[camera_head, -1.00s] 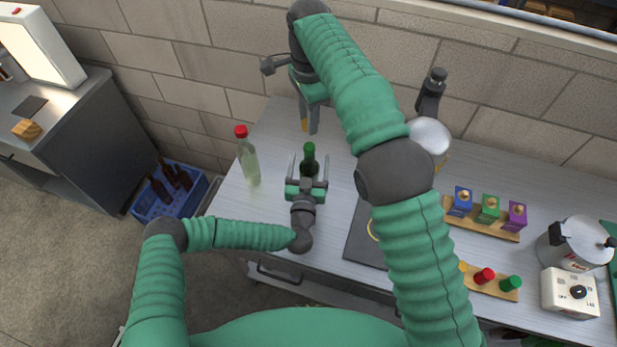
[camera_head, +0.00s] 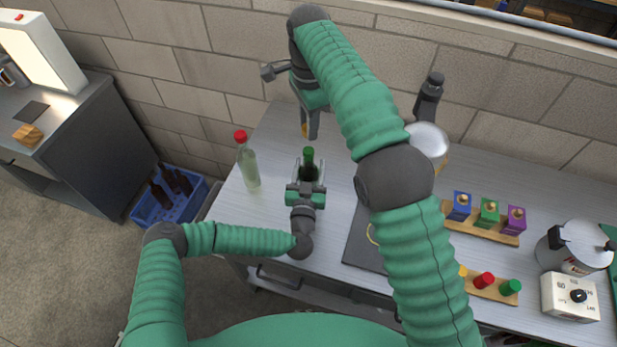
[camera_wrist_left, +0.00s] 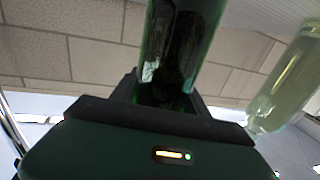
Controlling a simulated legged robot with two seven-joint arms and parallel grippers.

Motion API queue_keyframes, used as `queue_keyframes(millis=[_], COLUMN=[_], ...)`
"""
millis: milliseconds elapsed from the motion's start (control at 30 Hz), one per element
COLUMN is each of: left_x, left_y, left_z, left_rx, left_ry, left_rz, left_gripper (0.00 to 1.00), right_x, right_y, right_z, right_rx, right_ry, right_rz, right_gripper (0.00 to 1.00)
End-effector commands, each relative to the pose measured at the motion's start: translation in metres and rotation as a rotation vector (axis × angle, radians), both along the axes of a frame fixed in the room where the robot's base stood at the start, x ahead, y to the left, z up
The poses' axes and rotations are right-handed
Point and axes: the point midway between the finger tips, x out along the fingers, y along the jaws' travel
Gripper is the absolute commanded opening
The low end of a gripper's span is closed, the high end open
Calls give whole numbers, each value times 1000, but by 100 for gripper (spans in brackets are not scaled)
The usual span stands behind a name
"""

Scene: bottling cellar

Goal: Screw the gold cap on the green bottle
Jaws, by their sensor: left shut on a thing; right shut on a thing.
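The green bottle (camera_head: 309,165) stands upright on the grey table, its green neck pointing up. My left gripper (camera_head: 309,175) is shut on its body from the near side. The bottle's green glass also fills the middle of the left wrist view (camera_wrist_left: 180,45), between the jaws. My right gripper (camera_head: 308,128) hangs pointing down behind the bottle, apart from it, and is shut on the gold cap (camera_head: 304,130). Only a small gold patch of the cap shows between the fingers.
A clear bottle with a red cap (camera_head: 248,165) stands just left of the green bottle. A black mat (camera_head: 362,245), a wooden rack of coloured boxes (camera_head: 485,227), a rack of caps (camera_head: 490,288) and a pot (camera_head: 575,250) lie to the right. A blue crate (camera_head: 150,208) is on the floor.

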Motion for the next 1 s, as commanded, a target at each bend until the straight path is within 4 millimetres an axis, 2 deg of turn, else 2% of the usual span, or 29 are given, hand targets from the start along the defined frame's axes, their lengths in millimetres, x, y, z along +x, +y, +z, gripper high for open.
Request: queue_keyframes(millis=[300, 833, 1000], left_x=[0, 0, 0], left_y=[0, 0, 0], left_z=[-2, -2, -2], left_rx=[1, 2, 2], left_ry=[4, 5, 5], left_rz=[1, 1, 1], left_gripper=[0, 0, 0], right_x=[-1, -1, -1], right_y=[0, 0, 1], right_z=[-44, -47, -56], right_rx=[-2, -1, -2], right_ry=[7, 6, 7], right_rz=[0, 0, 0], right_gripper=[0, 0, 0])
